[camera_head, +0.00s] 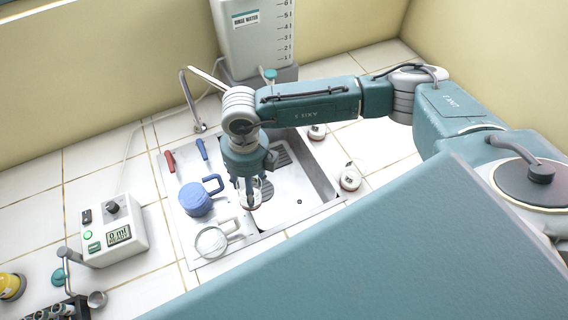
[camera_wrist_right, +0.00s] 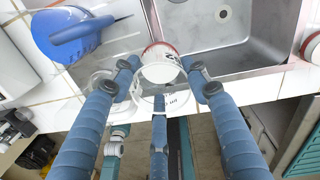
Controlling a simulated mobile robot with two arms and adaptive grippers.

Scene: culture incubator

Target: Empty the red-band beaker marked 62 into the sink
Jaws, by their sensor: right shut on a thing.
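My right gripper (camera_head: 249,190) is over the left part of the sink (camera_head: 300,202), its fingers pointing down. It is shut on a small clear beaker with a red band (camera_wrist_right: 160,70), which also shows partly between the fingers in the head view. Dark marks show on the beaker's glass, but I cannot read the number surely. The fingers hide much of it, and I cannot tell its fill or exact tilt. The drain hole shows in the basin to the right of the gripper. My left gripper is not in view.
A blue jug (camera_head: 196,199) and a clear handled beaker (camera_head: 211,242) stand on the sink's left ledge, close to my gripper. Red and blue-handled tools (camera_head: 170,161) lie behind them. The faucet (camera_head: 190,100) rises at the back. Small round items (camera_head: 350,178) sit right of the basin.

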